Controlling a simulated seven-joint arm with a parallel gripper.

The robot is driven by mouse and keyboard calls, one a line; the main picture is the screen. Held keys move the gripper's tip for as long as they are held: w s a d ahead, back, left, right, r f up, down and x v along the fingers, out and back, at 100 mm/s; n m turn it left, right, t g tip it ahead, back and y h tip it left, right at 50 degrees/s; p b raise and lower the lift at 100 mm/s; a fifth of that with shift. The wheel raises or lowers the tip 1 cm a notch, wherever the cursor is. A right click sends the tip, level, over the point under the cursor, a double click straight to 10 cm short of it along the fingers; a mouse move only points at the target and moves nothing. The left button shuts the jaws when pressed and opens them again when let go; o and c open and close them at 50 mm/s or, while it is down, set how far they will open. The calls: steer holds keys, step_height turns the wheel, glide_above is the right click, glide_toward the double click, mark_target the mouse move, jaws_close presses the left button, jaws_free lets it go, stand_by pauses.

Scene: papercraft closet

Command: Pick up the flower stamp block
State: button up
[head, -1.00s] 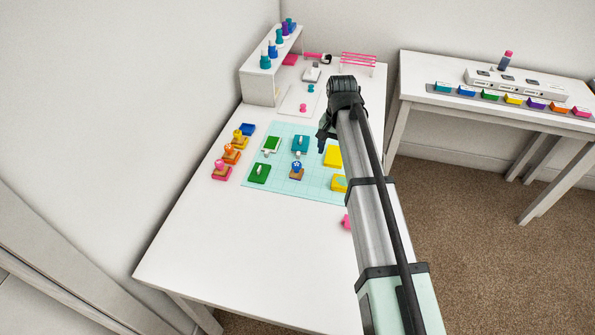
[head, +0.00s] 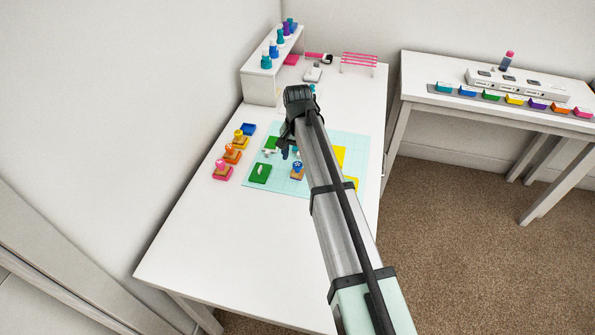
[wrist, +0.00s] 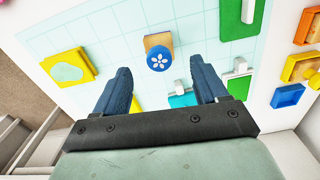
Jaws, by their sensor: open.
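The flower stamp block (head: 297,174) has a tan base and a blue round top with a white flower. It sits on the pale cyan gridded mat (head: 335,142), near its front edge. It also shows in the wrist view (wrist: 159,59), upper middle, just past the fingertips and between their lines. My gripper (head: 290,151) is above the mat, slightly up and left of the block in the head view. In the wrist view its two dark blue fingers (wrist: 162,76) are spread with nothing held between them.
A green block (head: 260,173) with a white piece on top lies left of the stamp. Several stamps (head: 222,172) stand in a column left of the mat. The front of the table is clear.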

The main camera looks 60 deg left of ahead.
mark_target(298, 164)
steer(key=shift+s+d+f, duration=0.1)
steer(key=shift+f, duration=1.35)
steer(key=shift+s+d+f, duration=0.1)
steer(key=shift+f, duration=1.35)
steer(key=c, duration=1.3)
steer(key=shift+o, duration=0.2)
steer(key=shift+r, duration=0.1)
step_height(298, 164, up, 10)
steer(key=shift+f, duration=0.1)
